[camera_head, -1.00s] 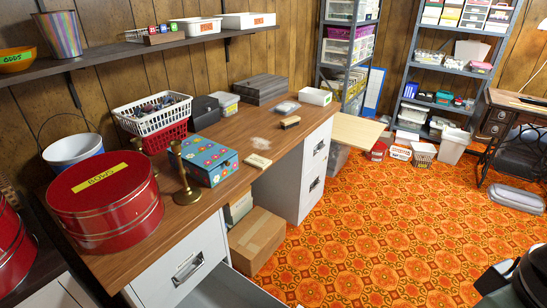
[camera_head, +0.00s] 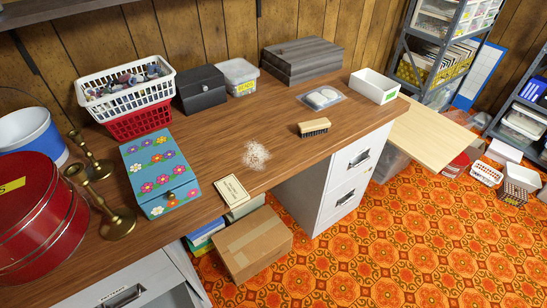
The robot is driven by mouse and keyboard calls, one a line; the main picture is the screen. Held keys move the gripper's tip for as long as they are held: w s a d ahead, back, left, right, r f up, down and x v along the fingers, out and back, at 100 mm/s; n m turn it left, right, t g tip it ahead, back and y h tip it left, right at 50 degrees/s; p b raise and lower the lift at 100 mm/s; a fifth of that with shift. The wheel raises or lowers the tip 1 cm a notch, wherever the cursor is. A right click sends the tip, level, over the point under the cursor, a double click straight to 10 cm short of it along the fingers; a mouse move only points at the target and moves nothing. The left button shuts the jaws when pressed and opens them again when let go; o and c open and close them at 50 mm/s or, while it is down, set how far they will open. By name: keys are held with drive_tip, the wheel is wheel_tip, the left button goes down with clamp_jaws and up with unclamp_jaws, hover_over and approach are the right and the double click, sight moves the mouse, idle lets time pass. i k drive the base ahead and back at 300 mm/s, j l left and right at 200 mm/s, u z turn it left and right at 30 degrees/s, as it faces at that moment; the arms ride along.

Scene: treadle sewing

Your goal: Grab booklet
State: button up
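The booklet (camera_head: 232,191) is a small cream rectangle with dark print on its cover. It lies flat at the front edge of the wooden desktop, just right of a blue flowered box (camera_head: 159,172). Its near end seems to reach the desk edge; I cannot tell whether it overhangs. My gripper is not in view.
Brass candlesticks (camera_head: 104,208) and a red tin (camera_head: 36,220) stand left of the flowered box. A pale powder patch (camera_head: 256,155) and a brush (camera_head: 314,127) lie behind and right of the booklet. A cardboard box (camera_head: 252,243) sits on the floor below.

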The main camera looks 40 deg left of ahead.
sight(229, 187)
drive_tip(key=i, duration=1.9)
drive_tip(key=i+u, duration=0.1)
drive_tip(key=u, duration=0.35)
drive_tip(key=i+u, duration=0.1)
drive_tip(key=u, duration=0.3)
drive_tip(key=l+u, duration=0.1)
drive_tip(key=u, duration=0.35)
drive_tip(key=i+l+u, duration=0.15)
drive_tip(key=u, duration=2.35)
